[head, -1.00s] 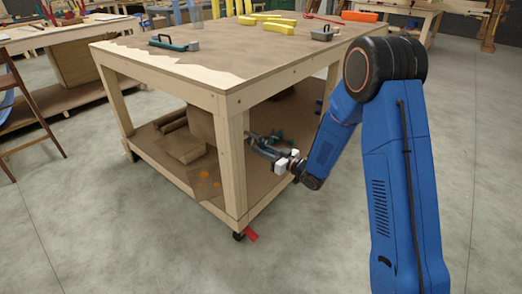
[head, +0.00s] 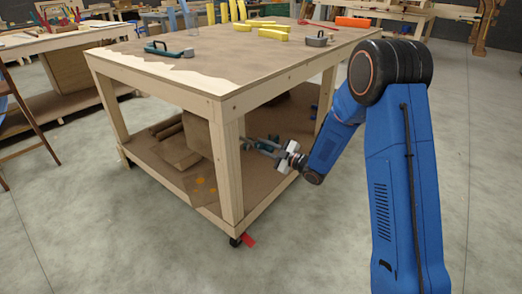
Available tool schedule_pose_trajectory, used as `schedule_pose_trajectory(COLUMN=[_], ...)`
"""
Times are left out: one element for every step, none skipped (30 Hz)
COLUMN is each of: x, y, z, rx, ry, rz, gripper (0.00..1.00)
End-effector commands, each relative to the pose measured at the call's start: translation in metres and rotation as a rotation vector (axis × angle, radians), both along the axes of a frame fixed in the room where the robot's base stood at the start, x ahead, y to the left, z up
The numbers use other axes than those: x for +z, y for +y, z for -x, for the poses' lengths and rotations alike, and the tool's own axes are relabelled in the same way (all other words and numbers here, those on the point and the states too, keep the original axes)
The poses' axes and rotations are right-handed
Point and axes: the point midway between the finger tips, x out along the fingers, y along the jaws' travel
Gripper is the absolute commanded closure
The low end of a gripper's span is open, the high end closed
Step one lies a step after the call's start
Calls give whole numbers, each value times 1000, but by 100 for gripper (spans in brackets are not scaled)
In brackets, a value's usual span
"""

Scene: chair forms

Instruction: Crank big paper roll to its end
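My gripper (head: 266,146) reaches in under the near right side of the wooden workbench (head: 160,82), above its lower shelf. Its white body shows at the end of my blue arm. Grey-green parts lie around its tips, and I cannot tell fingers from tools there, nor whether it is open or shut. Brown paper-like sheet with a pale, ragged left edge covers the bench top. Brown rolls (head: 168,129) lie on the lower shelf beside a brown box (head: 197,131). No crank handle can be made out, and I cannot tell which roll is the big paper roll.
The near bench leg (head: 229,170) stands just left of my gripper. A caster with a red tab (head: 248,240) is below it. A green-handled tool (head: 168,50), yellow pieces (head: 272,34) and an orange box (head: 354,22) lie on top. The grey floor in front is clear.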

Motion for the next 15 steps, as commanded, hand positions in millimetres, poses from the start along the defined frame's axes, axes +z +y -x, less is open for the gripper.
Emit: schedule_pose_trajectory(x=[3, 4, 6, 7, 8, 10, 12, 13, 15, 17, 18, 20, 22, 24, 25], y=[-1, -2, -2, -3, -3, -3, -4, -4, -4, -4, -5, -5, -5, -5, -5], z=[-1, -2, -2, -3, -3, -4, -4, -5, -5, -5, -6, -6, -6, -6, -6], rx=[-1, -1, 0, 0, 0, 0, 0, 0, 1, 1, 1, 1, 0, 0, 0], ry=[-36, -58, -87, -110, -132, -162, -185, -208, -238, -261, -283, -313, -335, -356, -385], rz=[27, 44, 68, 86, 103, 127, 145, 162, 185, 203, 220, 243, 260, 276, 299], gripper=[100, 100, 100, 100, 100, 100, 100, 100, 100, 100, 100, 100, 100, 100, 100])
